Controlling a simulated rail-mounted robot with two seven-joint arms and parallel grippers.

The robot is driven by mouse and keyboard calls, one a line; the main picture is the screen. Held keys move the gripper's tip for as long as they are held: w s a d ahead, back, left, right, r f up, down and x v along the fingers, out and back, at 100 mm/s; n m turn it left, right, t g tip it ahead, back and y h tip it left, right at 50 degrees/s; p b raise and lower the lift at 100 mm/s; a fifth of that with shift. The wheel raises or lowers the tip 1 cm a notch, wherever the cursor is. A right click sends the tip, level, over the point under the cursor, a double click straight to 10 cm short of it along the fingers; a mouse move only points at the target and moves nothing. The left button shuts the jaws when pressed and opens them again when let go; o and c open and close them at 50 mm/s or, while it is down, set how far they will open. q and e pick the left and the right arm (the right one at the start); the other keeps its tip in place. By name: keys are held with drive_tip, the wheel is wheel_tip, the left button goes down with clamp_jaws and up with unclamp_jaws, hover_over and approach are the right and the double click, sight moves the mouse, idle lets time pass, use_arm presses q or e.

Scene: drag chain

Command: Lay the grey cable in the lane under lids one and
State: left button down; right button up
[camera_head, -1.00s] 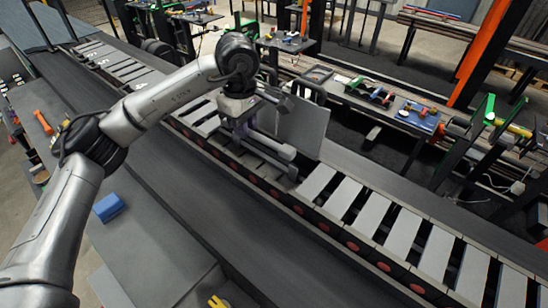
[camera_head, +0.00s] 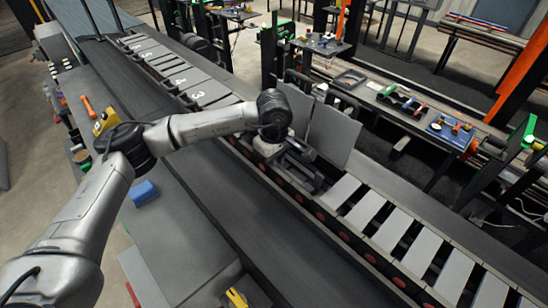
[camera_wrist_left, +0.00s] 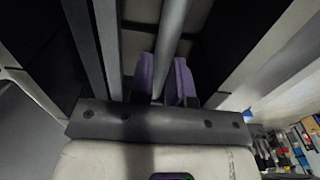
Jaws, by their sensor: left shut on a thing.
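The drag chain (camera_head: 410,235) runs diagonally across the head view, with pale crossbars over dark gaps. Two grey lids stand raised at its middle, a large one (camera_head: 334,135) and a narrower one (camera_head: 296,108) behind my arm. My left gripper (camera_head: 308,178) is low at the chain, in front of the large raised lid. In the left wrist view its purple fingers (camera_wrist_left: 164,78) are shut on the grey cable (camera_wrist_left: 172,35), which runs away between dark chain walls. Its seating depth cannot be told. My right gripper is not in view.
Shut lids (camera_head: 205,92) numbered 3, 4 and up lie along the chain's far left. A dark flat ledge (camera_head: 240,190) runs free along the near side. A blue block (camera_head: 143,192) and a yellow tool (camera_head: 236,298) lie nearer. Workbenches stand behind.

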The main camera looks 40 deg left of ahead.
use_arm(q)
drive_tip(key=shift+f, duration=0.2)
drive_tip(key=c, duration=1.4)
unclamp_jaws()
drive_tip(key=shift+o, duration=0.2)
drive_tip(key=shift+r, duration=0.1)
